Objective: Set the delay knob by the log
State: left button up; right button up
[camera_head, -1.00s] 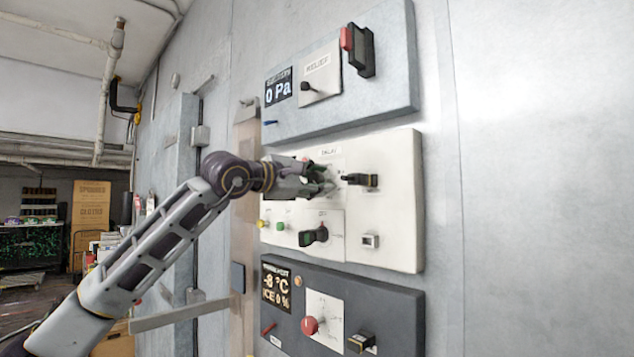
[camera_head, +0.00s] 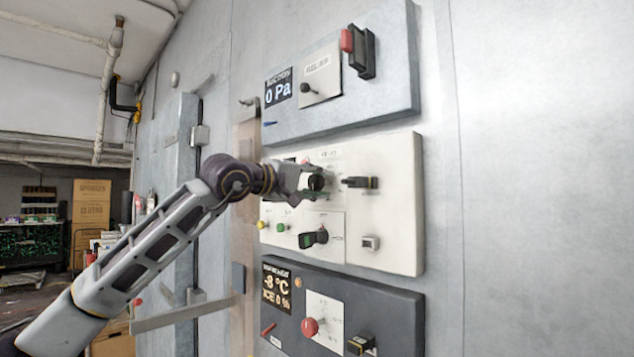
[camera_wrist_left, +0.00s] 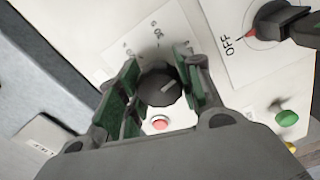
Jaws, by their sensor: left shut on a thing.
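The delay knob (camera_wrist_left: 160,84) is a dark round knob with a pale pointer mark, on a white scale plate with printed marks, partly hidden by the fingers. In the wrist view my left gripper (camera_wrist_left: 158,92) has its green-padded fingers on both sides of the knob, shut on it. In the head view my left gripper (camera_head: 312,182) is at the upper middle of the white panel (camera_head: 395,225), below the delay label, which is too small to read clearly. The log is not identifiable in these views. My right gripper is not in view.
A black rotary switch (camera_head: 314,237) sits below, with green (camera_head: 280,227) and yellow buttons left of it. A black lever (camera_head: 360,182) projects right of the gripper. Above is a grey panel (camera_head: 390,90) reading 0 Pa; below, a dark panel (camera_head: 400,310) with a red knob (camera_head: 310,326).

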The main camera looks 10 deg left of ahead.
pick_arm(q)
jog(key=shift+f+m, duration=0.1)
jog(key=shift+m, duration=1)
jog(key=o, duration=1)
jog(key=shift+o, duration=0.2)
jog(key=shift+s+a, duration=0.1)
jog(key=shift+s, duration=0.05)
jog(key=v, duration=1.1)
jog(key=shift+s+a, duration=0.2)
jog(key=shift+s, duration=0.05)
